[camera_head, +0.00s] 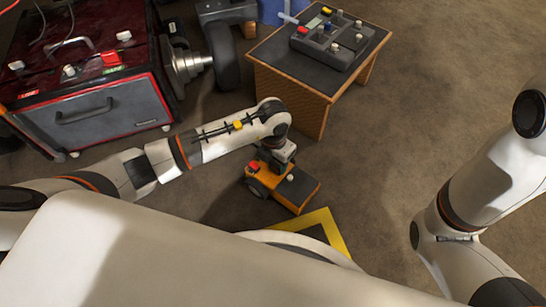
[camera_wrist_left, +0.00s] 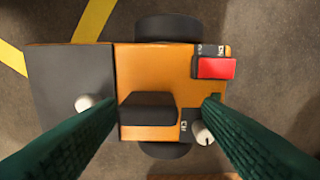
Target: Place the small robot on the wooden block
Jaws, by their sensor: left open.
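The small robot (camera_head: 297,190) is orange with a dark flat deck, dark wheels and a red button, and it stands on the floor. My left gripper (camera_head: 284,160) is above it, pointing down. In the left wrist view the small robot (camera_wrist_left: 150,60) lies below the two green fingers of the left gripper (camera_wrist_left: 160,104). They are open, one on each side of its black raised handle (camera_wrist_left: 150,110); contact cannot be told. A wooden block (camera_head: 290,97) with a dark top stands behind it. My right arm is at the right; its gripper is out of view.
A grey control box (camera_head: 332,45) with coloured buttons sits on the wooden block's top. A dark red-topped cabinet (camera_head: 100,110) stands at the back left, beside a wheel (camera_head: 222,55). A yellow floor marking (camera_head: 335,235) lies in front. Floor at the right is clear.

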